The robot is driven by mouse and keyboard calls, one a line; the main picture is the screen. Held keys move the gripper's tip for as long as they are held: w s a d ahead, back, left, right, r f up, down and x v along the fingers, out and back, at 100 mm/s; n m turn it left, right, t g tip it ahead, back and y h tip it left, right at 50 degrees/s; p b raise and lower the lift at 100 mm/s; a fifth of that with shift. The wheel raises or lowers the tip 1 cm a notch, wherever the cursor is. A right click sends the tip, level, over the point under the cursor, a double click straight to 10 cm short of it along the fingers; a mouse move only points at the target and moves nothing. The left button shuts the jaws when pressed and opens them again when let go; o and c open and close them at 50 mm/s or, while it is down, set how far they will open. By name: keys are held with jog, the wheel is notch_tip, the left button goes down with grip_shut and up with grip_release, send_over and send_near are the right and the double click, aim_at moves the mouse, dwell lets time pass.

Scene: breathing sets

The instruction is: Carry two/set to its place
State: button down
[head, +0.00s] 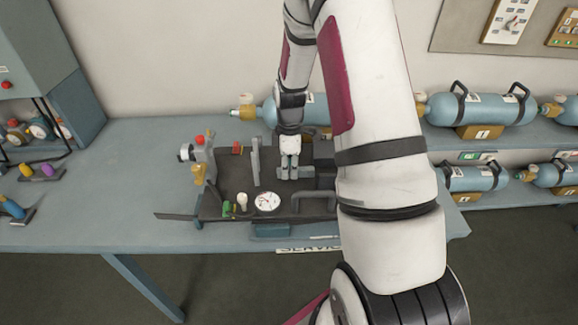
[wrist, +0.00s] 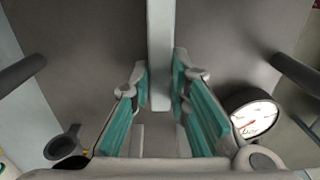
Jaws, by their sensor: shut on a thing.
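My gripper (head: 289,172) points down over a dark tray (head: 228,208) on the blue bench. In the wrist view its teal-padded fingers (wrist: 160,90) are shut on a pale grey bar (wrist: 160,30) above the tray's dark floor. The tray carries a round white gauge (head: 267,201), also in the wrist view (wrist: 254,118), and dark handles (head: 312,195) at its sides. A valve with a red knob (head: 200,140) is at its left end. I cannot read which set this is, nor tell whether the tray is lifted; my arm hides its right part.
A blue cylinder (head: 268,112) lies behind the tray, partly hidden. More blue cylinders (head: 485,108) lie on racks at right. A grey cabinet (head: 40,50) stands at left above several gauges.

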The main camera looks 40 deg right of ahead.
jog(key=shift+f, duration=0.55)
dwell(0.6)
jog(key=c, duration=1.6)
grip_release()
jog(key=shift+o, duration=0.8)
jog(key=shift+f, duration=0.1)
